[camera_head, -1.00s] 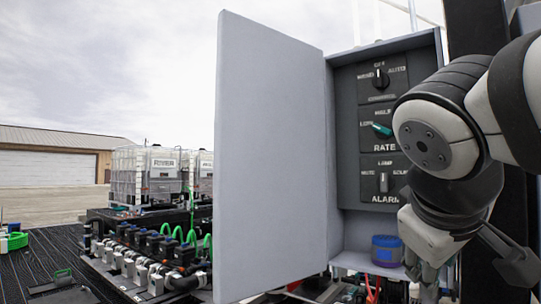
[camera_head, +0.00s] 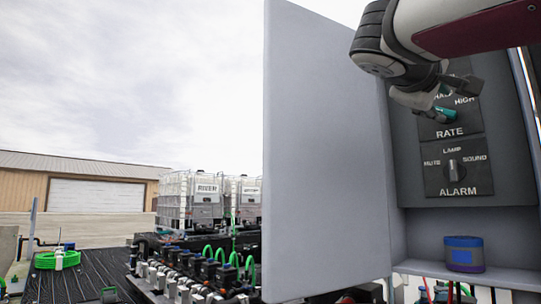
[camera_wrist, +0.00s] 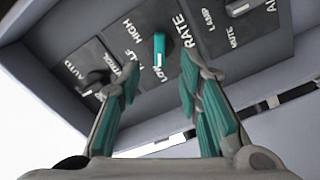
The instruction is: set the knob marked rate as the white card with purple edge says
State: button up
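The RATE knob (camera_wrist: 159,48) is teal, on a dark plate lettered LOW, HALF and HIGH in the wrist view. Its white mark is at the end towards LOW. My gripper (camera_wrist: 158,78) is open, with teal-padded fingers on either side below the knob; I see no clear contact. In the head view my gripper (camera_head: 440,96) is in front of the RATE plate (camera_head: 450,132) and covers part of it, LOW included. I cannot make out a white card with purple edge in either view.
The ALARM knob (camera_head: 453,167) is below, with MUTE, LAMP and SOUND. Another knob (camera_wrist: 93,86) with AUTO lettering shows in the wrist view. The open cabinet door (camera_head: 325,150) stands left of the panel. A blue and purple jar (camera_head: 464,253) stands on the cabinet's lower shelf.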

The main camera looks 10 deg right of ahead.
aim_at(446, 112)
jog(key=x, duration=0.8)
jog(key=shift+p, duration=0.35)
grip_shut()
